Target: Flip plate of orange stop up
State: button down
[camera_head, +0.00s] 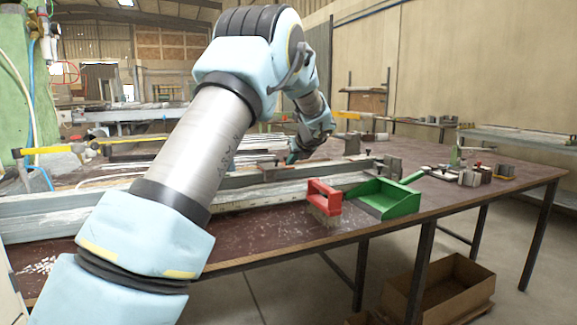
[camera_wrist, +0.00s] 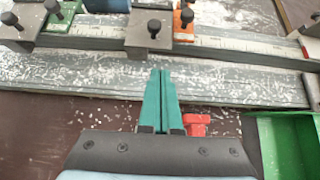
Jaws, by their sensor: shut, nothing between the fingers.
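The orange stop (camera_wrist: 180,24) shows at the top of the wrist view, on the far side of the metal rail. Its grey plate (camera_wrist: 138,36) seems to lie across the rail towards me, with a black knob on it. My gripper (camera_wrist: 161,72) has teal fingers pressed together with nothing between them. Its tips appear just short of the plate's near edge and apart from it; their height above the profile is hard to tell. In the head view my gripper (camera_head: 293,158) is over the bench, and I cannot make out the orange stop there.
A green stop (camera_wrist: 62,12) with a similar plate (camera_wrist: 22,36) stands to the left. A pale, chip-covered profile (camera_wrist: 230,84) lies along the rail. A red-handled brush (camera_head: 323,193) and green dustpan (camera_head: 388,199) lie nearer the bench's front edge. Another block (camera_wrist: 314,44) stands right.

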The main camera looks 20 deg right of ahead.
aim_at(272, 167)
jog(key=p+x, duration=0.1)
jog(key=x, duration=0.8)
jog(key=shift+a+p, duration=0.1)
jog(key=shift+p, duration=0.2)
jog(key=shift+s+r, duration=0.1)
